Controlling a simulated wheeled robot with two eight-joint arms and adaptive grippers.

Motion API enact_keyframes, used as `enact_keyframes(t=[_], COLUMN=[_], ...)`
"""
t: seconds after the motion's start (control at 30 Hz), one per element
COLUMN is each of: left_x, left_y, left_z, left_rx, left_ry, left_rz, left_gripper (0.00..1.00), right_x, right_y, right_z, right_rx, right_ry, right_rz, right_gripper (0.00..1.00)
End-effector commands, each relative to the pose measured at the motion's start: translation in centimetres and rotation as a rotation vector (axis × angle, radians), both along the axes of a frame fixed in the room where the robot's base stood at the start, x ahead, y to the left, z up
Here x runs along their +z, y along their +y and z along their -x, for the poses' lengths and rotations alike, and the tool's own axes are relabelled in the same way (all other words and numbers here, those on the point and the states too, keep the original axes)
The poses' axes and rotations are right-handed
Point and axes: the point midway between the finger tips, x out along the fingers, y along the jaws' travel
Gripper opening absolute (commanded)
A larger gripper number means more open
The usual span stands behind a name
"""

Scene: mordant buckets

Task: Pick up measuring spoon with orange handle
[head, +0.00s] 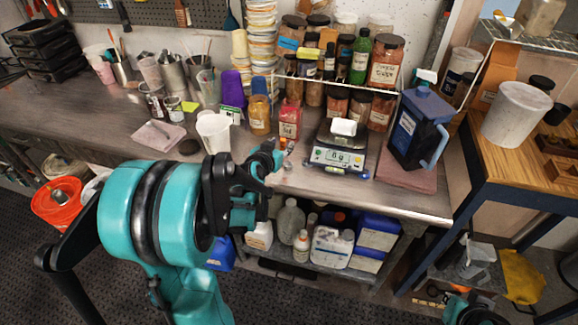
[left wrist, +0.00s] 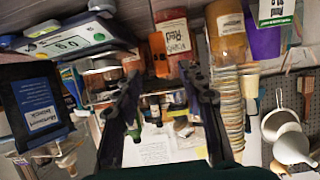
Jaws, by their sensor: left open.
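My left gripper (head: 276,160) is at the front edge of the workbench, in front of a red-labelled jar (head: 289,124). In the left wrist view its two dark fingers (left wrist: 168,95) are spread, with nothing between them. A small orange piece (left wrist: 158,55) shows there beside the red-labelled jar (left wrist: 174,36); it may be the measuring spoon's handle, but I cannot make out a spoon bowl. In the head view the spoon is not clear and may be hidden by the gripper. Part of my right arm (head: 474,312) shows at the bottom edge; its fingers are unclear.
A digital scale (head: 338,158) with a white dish stands right of the gripper, and a dark blue jug (head: 418,128) beyond it. A white cup (head: 214,132) stands left of the gripper. Stacked cups and shelved jars fill the back. The bench's left front has free room.

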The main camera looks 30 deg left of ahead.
Motion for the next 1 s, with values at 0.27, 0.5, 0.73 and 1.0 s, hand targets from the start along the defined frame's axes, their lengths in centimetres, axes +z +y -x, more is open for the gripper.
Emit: enact_keyframes(t=[0.27,0.5,0.73,1.0], left_x=[-1.6,-1.4,-1.4,-1.3], left_y=[1.0,1.0,1.0,1.0], left_z=[-3.4,-3.5,-3.5,-3.5], left_rx=[0.0,0.0,0.0,-0.001], left_ry=[0.0,0.0,0.001,0.001], left_rz=[0.0,0.0,0.0,0.001], left_gripper=[0.41,0.3,0.0,0.0], right_x=[-1.6,-1.5,-1.5,-1.4], right_y=[0.0,0.0,0.0,0.0], right_z=[0.0,0.0,0.0,0.0], right_rx=[0.0,0.0,0.0,0.0], right_ry=[0.0,0.0,0.0,0.0], right_rz=[0.0,0.0,0.0,0.0], right_gripper=[0.0,0.0,0.0,0.0])
